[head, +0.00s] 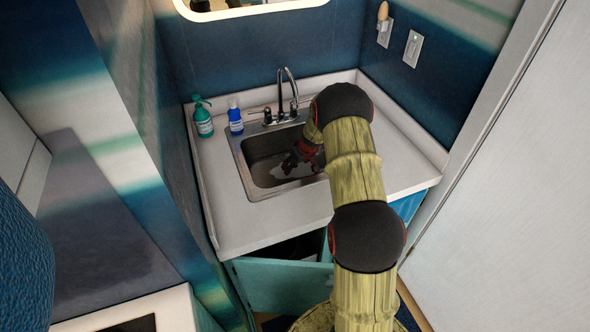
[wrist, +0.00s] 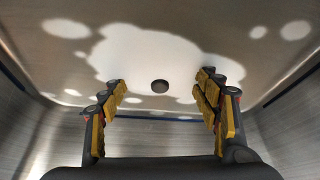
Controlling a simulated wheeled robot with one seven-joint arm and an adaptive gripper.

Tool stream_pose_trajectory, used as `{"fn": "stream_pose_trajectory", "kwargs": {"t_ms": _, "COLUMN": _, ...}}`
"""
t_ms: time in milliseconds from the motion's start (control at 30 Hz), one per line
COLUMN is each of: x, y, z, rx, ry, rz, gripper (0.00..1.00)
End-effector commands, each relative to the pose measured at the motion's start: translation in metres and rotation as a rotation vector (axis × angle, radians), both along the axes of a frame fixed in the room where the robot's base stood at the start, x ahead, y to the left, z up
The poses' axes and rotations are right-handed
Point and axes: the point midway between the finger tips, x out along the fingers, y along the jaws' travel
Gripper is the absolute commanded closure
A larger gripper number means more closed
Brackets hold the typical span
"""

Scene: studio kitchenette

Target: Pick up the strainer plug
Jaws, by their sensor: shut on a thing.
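My gripper (wrist: 163,85) reaches down into the steel sink (head: 239,152). Its yellow-padded fingers stand well apart at left and right in the wrist view. It is shut on the strainer plug (wrist: 160,86), of which I make out only a small dark round part, centred between the fingertips. The plug's outer edge and its contact with the pads cannot be made out against the bright, reflecting steel. In the head view the gripper (head: 291,163) shows dark and small inside the basin, below my arm, and the plug cannot be made out there.
The faucet (head: 292,93) stands behind the basin. A green pump bottle (head: 203,119) and a blue bottle (head: 235,119) stand on the white counter (head: 240,222) left of it. Basin walls surround my gripper. A teal cabinet door (head: 285,285) is open below.

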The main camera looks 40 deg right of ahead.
Motion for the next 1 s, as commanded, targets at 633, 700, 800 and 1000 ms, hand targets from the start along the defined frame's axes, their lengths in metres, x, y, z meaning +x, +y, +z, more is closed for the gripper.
{"fn": "stream_pose_trajectory", "kwargs": {"t_ms": 633, "x": 0.001, "y": 0.0, "z": 0.085, "rx": -0.001, "ry": -0.002, "rz": 0.001, "gripper": 0.63}}
{"fn": "stream_pose_trajectory", "kwargs": {"t_ms": 700, "x": 0.001, "y": 0.0, "z": 0.093, "rx": -0.001, "ry": -0.002, "rz": 0.001, "gripper": 0.63}}
{"fn": "stream_pose_trajectory", "kwargs": {"t_ms": 800, "x": 0.001, "y": 0.0, "z": 0.102, "rx": 0.001, "ry": -0.002, "rz": 0.0, "gripper": 0.63}}
{"fn": "stream_pose_trajectory", "kwargs": {"t_ms": 1000, "x": 0.0, "y": 0.0, "z": 0.116, "rx": 0.0, "ry": -0.001, "rz": 0.001, "gripper": 0.63}}
